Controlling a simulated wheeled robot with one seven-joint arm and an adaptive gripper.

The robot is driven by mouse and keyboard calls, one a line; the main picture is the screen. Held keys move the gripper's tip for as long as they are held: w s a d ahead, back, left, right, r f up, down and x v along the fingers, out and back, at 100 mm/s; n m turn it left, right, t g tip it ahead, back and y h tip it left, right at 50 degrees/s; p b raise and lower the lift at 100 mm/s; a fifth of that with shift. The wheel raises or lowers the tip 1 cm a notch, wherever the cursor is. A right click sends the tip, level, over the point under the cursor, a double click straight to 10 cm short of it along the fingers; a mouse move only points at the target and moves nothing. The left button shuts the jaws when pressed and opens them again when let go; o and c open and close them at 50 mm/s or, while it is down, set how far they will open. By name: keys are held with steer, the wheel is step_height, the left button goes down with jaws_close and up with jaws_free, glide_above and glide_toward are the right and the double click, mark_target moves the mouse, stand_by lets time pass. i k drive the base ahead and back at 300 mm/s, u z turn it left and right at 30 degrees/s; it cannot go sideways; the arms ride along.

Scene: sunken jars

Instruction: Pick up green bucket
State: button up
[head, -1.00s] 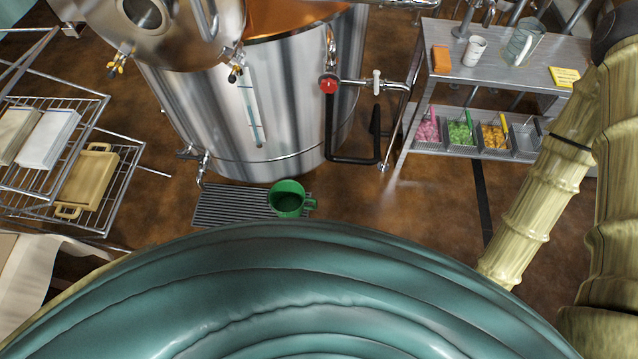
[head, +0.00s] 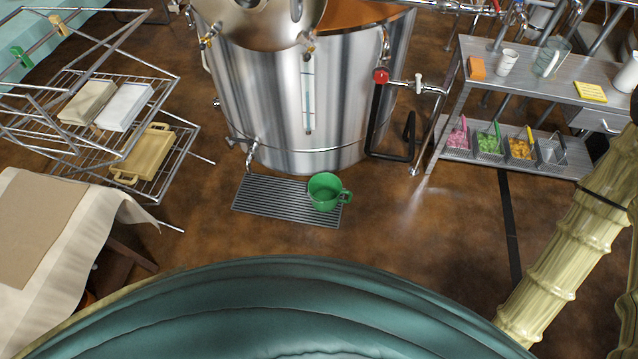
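The green bucket (head: 326,192) looks like a wide mug with a handle on its right side. It stands upright on the right part of a grey floor grate (head: 270,204), in front of a large steel vat. Its open top faces up and I see no contents clearly. My gripper is not in the head view; only my teal body at the bottom and a pale ribbed arm link at the right show.
The steel vat (head: 290,110) with taps stands behind the grate. A wire rack (head: 185,135) with a tan tray and a cloth-covered table (head: 50,240) are left. A metal shelf table (head: 540,85) with colored bins is right. Brown floor around the grate is clear.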

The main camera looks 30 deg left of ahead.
mark_target(325, 189)
steer(key=u, duration=0.65)
steer(key=i, duration=1)
steer(key=z, duration=0.05)
